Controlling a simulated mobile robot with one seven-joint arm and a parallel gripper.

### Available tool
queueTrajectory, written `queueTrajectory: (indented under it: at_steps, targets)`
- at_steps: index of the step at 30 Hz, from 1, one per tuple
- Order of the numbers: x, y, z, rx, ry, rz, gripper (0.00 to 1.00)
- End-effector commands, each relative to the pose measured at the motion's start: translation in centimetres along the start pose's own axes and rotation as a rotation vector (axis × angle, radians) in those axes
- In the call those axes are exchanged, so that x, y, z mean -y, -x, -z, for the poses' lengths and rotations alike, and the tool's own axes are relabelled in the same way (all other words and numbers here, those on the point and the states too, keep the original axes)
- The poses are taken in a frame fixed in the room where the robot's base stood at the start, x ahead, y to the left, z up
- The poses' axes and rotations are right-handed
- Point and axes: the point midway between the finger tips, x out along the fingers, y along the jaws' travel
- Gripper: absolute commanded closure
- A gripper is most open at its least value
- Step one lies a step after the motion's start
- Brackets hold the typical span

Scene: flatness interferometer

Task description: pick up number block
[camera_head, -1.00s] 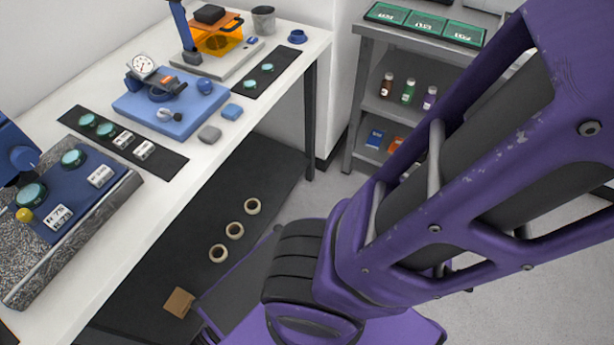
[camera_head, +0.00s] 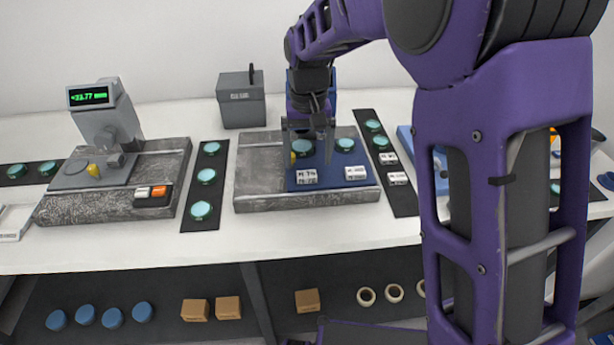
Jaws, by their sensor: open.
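White number blocks with dark printing are in view. One number block (camera_head: 307,176) and another number block (camera_head: 356,173) lie on the blue mat (camera_head: 333,184) of the granite plate (camera_head: 262,185). Two more, a front number block (camera_head: 398,179) and a rear number block (camera_head: 388,158), lie on the black strip (camera_head: 401,200) to the right. My gripper (camera_head: 309,150) points down over the blue mat, fingers apart, with nothing seen between them. It is behind the left block in the picture. Its height above the mat is hard to tell.
Another teal disc (camera_head: 345,144) sits right of my gripper. A grey box (camera_head: 241,101) stands behind the plate. A gauge stand with a green display (camera_head: 91,96) is at the left. My purple arm covers much of the right side.

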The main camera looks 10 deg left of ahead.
Motion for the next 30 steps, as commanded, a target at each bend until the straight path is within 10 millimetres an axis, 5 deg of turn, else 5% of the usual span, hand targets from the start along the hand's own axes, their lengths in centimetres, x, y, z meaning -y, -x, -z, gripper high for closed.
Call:
queueTrajectory:
  at_steps: [6,16,30]
  targets:
    - [0.3,-3.4,-0.5,0.003,0.000,-0.001,0.10]
    - [0.3,-4.2,-0.5,0.001,0.000,0.000,0.10]
    - [0.3,-4.1,-0.5,0.001,0.000,0.000,0.93]
